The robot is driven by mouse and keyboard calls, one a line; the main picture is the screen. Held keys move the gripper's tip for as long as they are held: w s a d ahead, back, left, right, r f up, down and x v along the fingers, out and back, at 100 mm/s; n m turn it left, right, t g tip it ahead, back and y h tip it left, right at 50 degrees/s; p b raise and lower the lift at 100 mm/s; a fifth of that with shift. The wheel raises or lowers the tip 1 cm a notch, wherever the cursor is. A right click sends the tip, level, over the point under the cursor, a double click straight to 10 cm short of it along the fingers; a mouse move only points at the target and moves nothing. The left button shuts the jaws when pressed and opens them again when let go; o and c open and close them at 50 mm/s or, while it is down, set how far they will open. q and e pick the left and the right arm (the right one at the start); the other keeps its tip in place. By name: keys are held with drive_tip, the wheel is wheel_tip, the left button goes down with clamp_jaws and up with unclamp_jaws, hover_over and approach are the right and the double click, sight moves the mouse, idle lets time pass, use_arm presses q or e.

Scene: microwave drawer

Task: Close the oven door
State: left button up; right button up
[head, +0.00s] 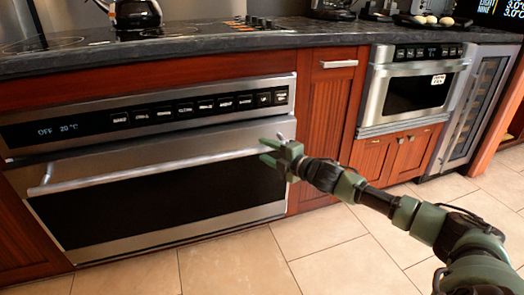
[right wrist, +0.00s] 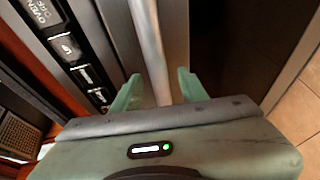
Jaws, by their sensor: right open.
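The oven (head: 160,150) is built in below the counter at the left, with a dark window and a steel frame. Its door looks flush or nearly flush with the front; a small gap cannot be ruled out. The long bar handle (head: 150,172) runs across the top of the door. My right gripper (head: 268,152) is at the handle's right end, with its green fingers apart. In the right wrist view, the handle bar (right wrist: 150,45) runs between the two open fingers (right wrist: 158,90), and neither finger clearly touches it. My left gripper is not in view.
The control panel (head: 150,116) with a row of buttons is just above the door. A dark countertop (head: 190,42) with a kettle (head: 136,12) is above. A smaller microwave (head: 415,90) is to the right. The tiled floor (head: 235,262) in front is clear.

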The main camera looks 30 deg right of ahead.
drive_tip(key=shift+w+a+f, duration=0.15)
drive_tip(key=shift+w, duration=1.1)
clamp_jaws()
idle(0.6)
